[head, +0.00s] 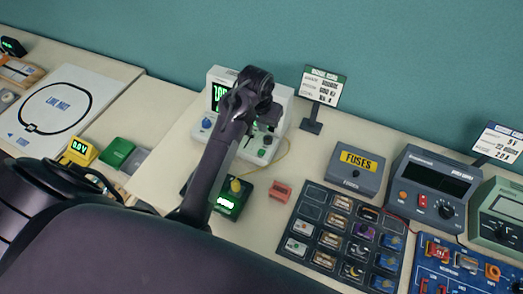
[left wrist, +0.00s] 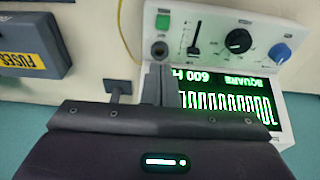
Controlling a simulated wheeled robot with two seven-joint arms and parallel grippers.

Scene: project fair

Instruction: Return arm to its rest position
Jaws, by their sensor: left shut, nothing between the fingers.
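My left arm (head: 213,165) reaches up from the bottom of the head view. My left gripper (head: 262,128) is at its end, in front of the white signal generator (head: 284,98), and hides part of it. In the left wrist view the fingers of the gripper (left wrist: 157,84) are together and empty, over the front of the generator (left wrist: 215,15). Its screen (left wrist: 225,100) shows a green square wave, with "SQUARE" and "600 H" upside down. A slider, a black knob, a blue knob and a green button show beside it. Any contact is unclear. My right gripper is not in view.
A sign stand (head: 323,88) is right of the generator. A grey FUSES box (head: 356,173), a grey meter (head: 434,188) and a dark parts tray (head: 312,229) stand further right. A small green device (head: 232,201) lies near my arm. A loop board (head: 55,105) is left.

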